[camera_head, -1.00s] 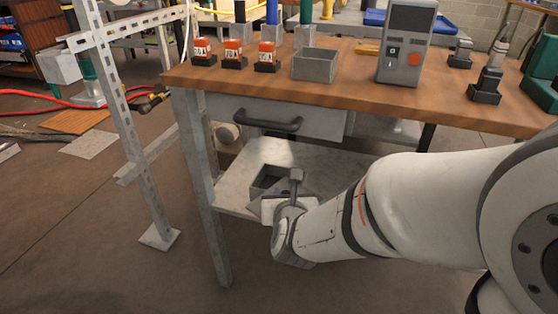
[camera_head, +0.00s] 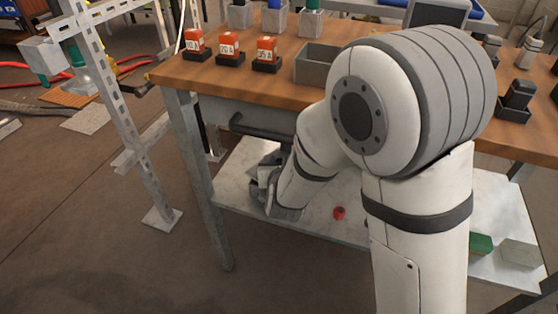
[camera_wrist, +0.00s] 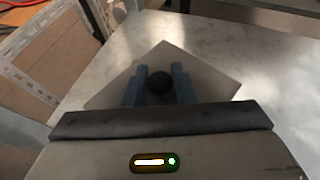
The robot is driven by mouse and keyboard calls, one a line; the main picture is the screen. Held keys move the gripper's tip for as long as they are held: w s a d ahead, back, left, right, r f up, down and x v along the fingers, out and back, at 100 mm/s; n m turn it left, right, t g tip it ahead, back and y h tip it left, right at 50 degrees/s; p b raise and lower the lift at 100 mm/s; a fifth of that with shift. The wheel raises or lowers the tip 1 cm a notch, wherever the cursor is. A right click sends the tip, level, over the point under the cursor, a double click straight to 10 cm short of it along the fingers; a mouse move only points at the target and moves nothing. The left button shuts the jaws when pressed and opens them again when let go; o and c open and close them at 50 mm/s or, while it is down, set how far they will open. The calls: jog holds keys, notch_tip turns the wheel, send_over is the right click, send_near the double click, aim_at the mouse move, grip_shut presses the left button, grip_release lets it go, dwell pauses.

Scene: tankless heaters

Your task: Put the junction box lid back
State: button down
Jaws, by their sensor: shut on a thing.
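The lid is a flat grey square plate (camera_wrist: 210,80) with a dark round knob (camera_wrist: 160,83), seen in the wrist view. My gripper (camera_wrist: 160,74) has its two blue fingers shut on the knob. In the head view my gripper (camera_head: 266,174) is over the left part of the lower shelf, under the drawer, partly hidden by my arm. The lid hides what lies right beneath it in the wrist view. I cannot make out the junction box on the shelf now, nor tell whether the lid touches anything.
The pale lower shelf (camera_head: 318,215) holds a small red part (camera_head: 339,213) and a green block (camera_head: 480,243). The wooden bench top (camera_head: 190,72) and drawer handle (camera_head: 262,128) are above. An open grey box (camera_head: 312,65) stands on the bench. A slotted metal frame (camera_head: 128,130) stands at the left.

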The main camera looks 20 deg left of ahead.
jog(key=shift+f, duration=0.2)
jog(key=c, duration=1.2)
grip_release()
jog(key=shift+c, duration=0.2)
jog(key=shift+r, duration=0.1)
